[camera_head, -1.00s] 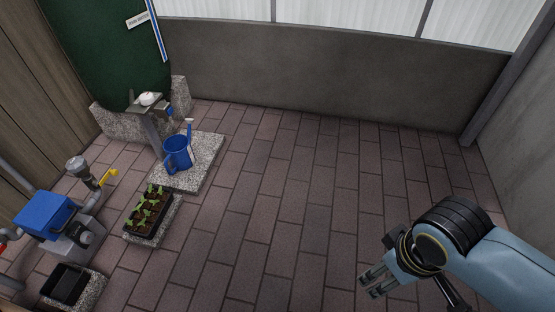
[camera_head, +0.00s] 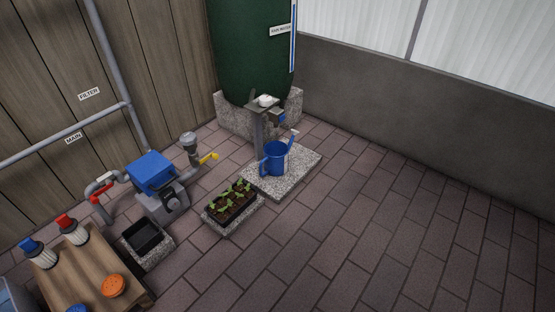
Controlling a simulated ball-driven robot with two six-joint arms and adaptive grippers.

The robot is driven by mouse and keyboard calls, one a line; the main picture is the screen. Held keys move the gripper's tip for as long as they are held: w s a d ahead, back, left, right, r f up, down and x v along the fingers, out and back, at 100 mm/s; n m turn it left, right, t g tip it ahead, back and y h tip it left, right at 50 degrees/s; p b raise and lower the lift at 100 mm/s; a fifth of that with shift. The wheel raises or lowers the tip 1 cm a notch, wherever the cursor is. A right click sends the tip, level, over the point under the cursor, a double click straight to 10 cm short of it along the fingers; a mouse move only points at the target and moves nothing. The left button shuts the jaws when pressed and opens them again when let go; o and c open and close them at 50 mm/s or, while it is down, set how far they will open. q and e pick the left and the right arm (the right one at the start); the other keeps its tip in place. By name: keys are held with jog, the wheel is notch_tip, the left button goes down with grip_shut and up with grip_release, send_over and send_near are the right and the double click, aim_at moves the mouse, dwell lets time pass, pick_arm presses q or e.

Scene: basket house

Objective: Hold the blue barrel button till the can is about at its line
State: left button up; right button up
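The dark green rain barrel (camera_head: 252,50) stands on stone blocks at the back, with a blue and white level strip on its right side. In front of it a post carries a small grey panel with a white dome (camera_head: 265,100) on top. A small blue part (camera_head: 282,117) shows at the panel's right; I cannot tell which is the button. The blue watering can (camera_head: 275,158) stands upright on a granite slab (camera_head: 302,167) below. Its line and water level are too small to make out. Neither gripper is in view.
A seedling tray (camera_head: 231,202) stands in front of the slab. Left are a blue-topped pump (camera_head: 152,173) with a yellow lever (camera_head: 210,157), a black tray (camera_head: 142,236) and a wooden bench (camera_head: 92,268) with filters. The paved floor (camera_head: 380,230) at right is clear.

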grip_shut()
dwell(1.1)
